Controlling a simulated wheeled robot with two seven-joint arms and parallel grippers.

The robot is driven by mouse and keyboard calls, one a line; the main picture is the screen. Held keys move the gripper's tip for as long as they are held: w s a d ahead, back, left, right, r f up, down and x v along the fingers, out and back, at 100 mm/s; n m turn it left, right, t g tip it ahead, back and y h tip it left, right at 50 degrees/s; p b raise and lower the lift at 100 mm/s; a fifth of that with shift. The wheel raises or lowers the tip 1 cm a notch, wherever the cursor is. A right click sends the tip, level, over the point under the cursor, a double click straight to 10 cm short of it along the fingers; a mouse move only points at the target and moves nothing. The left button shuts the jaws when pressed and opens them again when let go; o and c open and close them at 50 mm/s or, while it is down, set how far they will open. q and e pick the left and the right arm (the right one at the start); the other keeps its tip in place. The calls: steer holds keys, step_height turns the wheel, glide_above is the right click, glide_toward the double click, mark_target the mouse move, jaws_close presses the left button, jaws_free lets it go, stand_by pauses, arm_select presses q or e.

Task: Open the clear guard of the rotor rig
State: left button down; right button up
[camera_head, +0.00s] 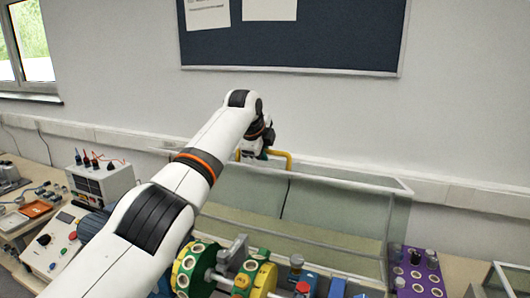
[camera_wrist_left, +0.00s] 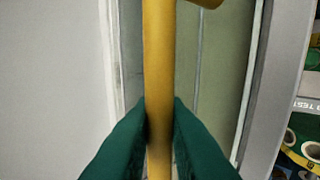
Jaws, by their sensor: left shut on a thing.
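The clear guard (camera_head: 345,210) is a long see-through box with pale edges. In the head view it rises behind the rotor rig's green and yellow discs (camera_head: 196,270), which show uncovered in front of it. My left gripper (camera_head: 256,151) is at this handle, partly hidden by my own arm. In the left wrist view the green fingers (camera_wrist_left: 160,118) are shut on the yellow bar (camera_wrist_left: 158,60), one on each side. My right gripper is not in view.
A white control box (camera_head: 104,186) and a panel with buttons (camera_head: 52,243) stand at the left. A purple block with holes (camera_head: 416,274) is at the right. The wall with a cable duct (camera_head: 330,172) is close behind the guard.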

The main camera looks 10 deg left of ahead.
arm_select(q)
steer(key=shift+s, duration=0.1)
steer(key=c, duration=1.5)
jaws_free()
steer(key=shift+a, duration=0.1)
steer(key=shift+s+r+b, duration=0.1)
steer(key=shift+b, duration=0.25)
steer(key=shift+b+v, duration=1.05)
steer(key=shift+b, duration=0.1)
steer(key=b+v, duration=0.2)
steer(key=v, duration=0.7)
steer(key=shift+s+r, duration=0.2)
steer(key=shift+r, duration=0.05)
